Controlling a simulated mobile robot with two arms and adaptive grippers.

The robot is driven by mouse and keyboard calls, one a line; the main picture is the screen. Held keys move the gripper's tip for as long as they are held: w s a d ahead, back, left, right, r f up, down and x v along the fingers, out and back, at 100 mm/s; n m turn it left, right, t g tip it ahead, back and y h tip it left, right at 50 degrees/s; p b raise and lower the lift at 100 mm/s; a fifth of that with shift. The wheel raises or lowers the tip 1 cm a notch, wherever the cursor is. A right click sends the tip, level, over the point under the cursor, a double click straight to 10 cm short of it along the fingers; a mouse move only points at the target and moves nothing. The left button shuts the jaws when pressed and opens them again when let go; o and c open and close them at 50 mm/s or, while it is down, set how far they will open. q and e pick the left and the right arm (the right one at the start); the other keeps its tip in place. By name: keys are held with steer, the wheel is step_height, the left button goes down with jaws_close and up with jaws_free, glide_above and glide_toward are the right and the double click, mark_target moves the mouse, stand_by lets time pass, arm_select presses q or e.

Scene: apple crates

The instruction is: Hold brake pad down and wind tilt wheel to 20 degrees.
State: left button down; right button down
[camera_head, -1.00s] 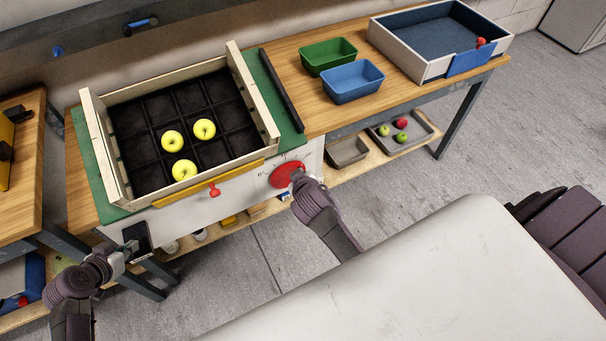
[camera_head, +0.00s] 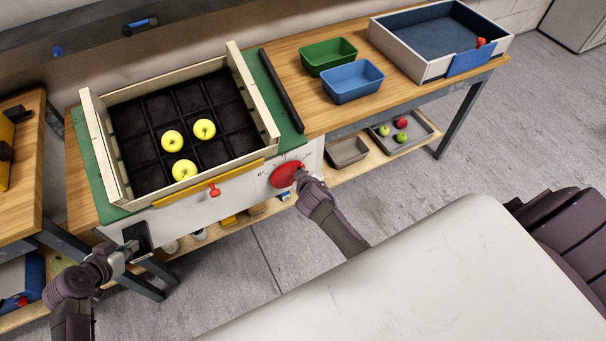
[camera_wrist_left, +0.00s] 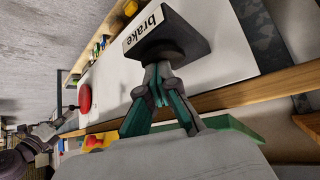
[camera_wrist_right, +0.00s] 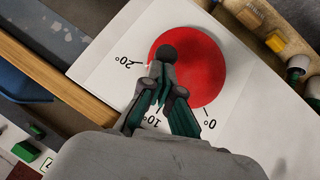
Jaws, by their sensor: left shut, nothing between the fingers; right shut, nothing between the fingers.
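The dark brake pad (camera_head: 138,237) sits on the white front panel at the left; its "brake" label shows in the left wrist view (camera_wrist_left: 146,27). My left gripper (camera_head: 131,250) is shut, its tips (camera_wrist_left: 158,78) against or just in front of the pad. The red tilt wheel (camera_head: 285,175) is at the panel's right, with 0°, 10° and 20° marks in the right wrist view. Its dark knob (camera_wrist_right: 166,52) lies on the side of the wheel towards the 20° mark. My right gripper (camera_head: 302,177) is shut, its tips (camera_wrist_right: 164,88) at the knob; contact is unclear.
A wooden crate (camera_head: 272,131) with three yellow apples stands on the green board above the panel. A red-knobbed yellow bar (camera_head: 208,184) runs along its front. Green (camera_head: 327,51) and blue (camera_head: 352,80) bins and a blue-lined box (camera_head: 408,58) stand to the right.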

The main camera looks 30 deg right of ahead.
arm_select(q)
steer(key=shift+s+f, duration=0.15)
arm_select(e)
steer(key=shift+d+f, duration=0.4)
steer(key=w+r+v, duration=0.2)
steer(key=v, duration=1.1)
steer(key=shift+d+r, duration=0.2)
steer(key=shift+d, duration=0.1)
